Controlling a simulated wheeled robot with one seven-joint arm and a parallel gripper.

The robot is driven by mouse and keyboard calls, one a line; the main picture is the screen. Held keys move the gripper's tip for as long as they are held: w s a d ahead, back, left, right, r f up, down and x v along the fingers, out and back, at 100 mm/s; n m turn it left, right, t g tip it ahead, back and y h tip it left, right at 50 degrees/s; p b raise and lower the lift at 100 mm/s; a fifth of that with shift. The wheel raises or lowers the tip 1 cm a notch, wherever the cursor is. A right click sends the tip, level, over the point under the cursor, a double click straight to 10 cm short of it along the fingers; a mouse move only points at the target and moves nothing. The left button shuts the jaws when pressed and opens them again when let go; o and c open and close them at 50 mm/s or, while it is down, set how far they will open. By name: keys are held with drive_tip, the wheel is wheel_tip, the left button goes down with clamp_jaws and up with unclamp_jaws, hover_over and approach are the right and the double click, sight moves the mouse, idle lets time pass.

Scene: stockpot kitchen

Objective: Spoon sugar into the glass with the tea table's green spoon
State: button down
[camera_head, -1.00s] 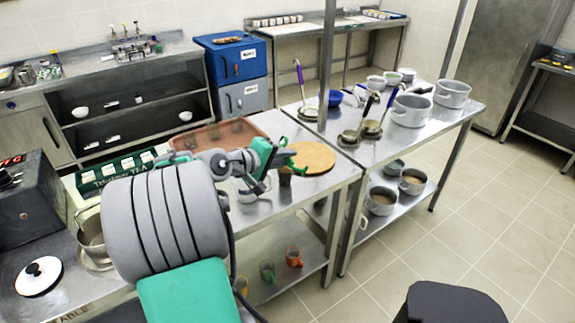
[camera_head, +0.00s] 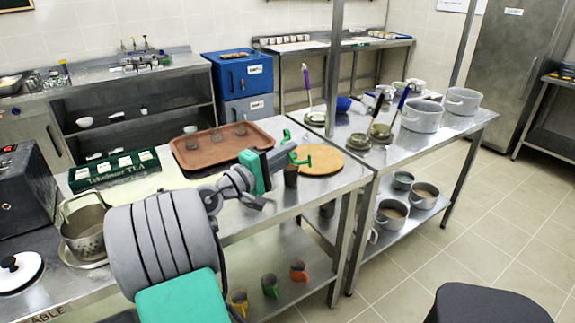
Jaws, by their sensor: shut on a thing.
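My gripper (camera_head: 285,162) is above the right part of the tea table (camera_head: 245,218), beside the round wooden board. It is shut on a small green thing, which looks like the green spoon (camera_head: 299,158). The spoon's bowl is too small to make out. A dark brown cup (camera_head: 291,176) is just below the gripper; I cannot tell what is in it or whether it touches the spoon. Several small glasses, one of them here (camera_head: 217,136), stand on the brown tray (camera_head: 181,161) behind my arm. I cannot pick out the sugar.
A green tea box (camera_head: 113,170) and a steel pot (camera_head: 85,238) stand to the left. The round board (camera_head: 330,160) lies at the table's right end. Ladles and grey pots (camera_head: 421,116) fill the table beyond. Coloured mugs (camera_head: 269,286) stand on the shelf below.

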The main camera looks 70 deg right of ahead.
drive_tip(key=shift+s+a+f+h+b, duration=0.15)
drive_tip(key=shift+f+h+b, duration=0.2)
drive_tip(key=shift+b, duration=2.55)
drive_tip(key=b, duration=0.3)
drive_tip(key=n+h+b, duration=0.1)
drive_tip(key=b, duration=0.3)
drive_tip(key=shift+f+g+h, duration=0.25)
drive_tip(key=shift+g, duration=0.15)
drive_tip(key=shift+r+n+b, duration=0.3)
drive_tip(key=shift+b, duration=0.35)
drive_tip(key=shift+a, duration=0.2)
